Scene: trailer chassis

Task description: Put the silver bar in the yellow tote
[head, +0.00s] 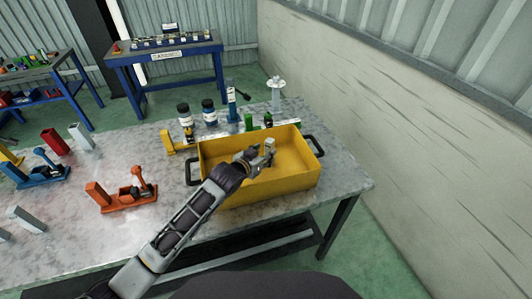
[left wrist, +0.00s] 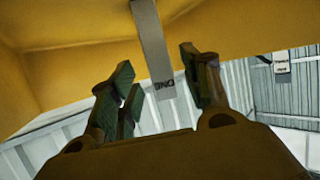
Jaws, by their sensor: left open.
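The yellow tote (head: 217,190) sits on the front right of the grey table, with black handles at both ends. My left gripper (head: 262,156) is over the tote's interior. In the left wrist view its two green-padded fingers (left wrist: 157,78) are spread open. The silver bar (left wrist: 152,40), with dark lettering at one end, shows between and beyond the fingers, against the tote's yellow inside (left wrist: 70,30). A gap shows on both sides of the bar. I cannot tell whether it rests on the tote's floor. My right gripper is not in view.
Orange (head: 125,196) and blue (head: 38,174) clamp-like fixtures and loose grey blocks (head: 26,218) stand on the left of the table. Bottles (head: 209,111) stand behind the tote. A pale wall (head: 410,130) runs along the right. Another blue workbench (head: 165,50) stands behind.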

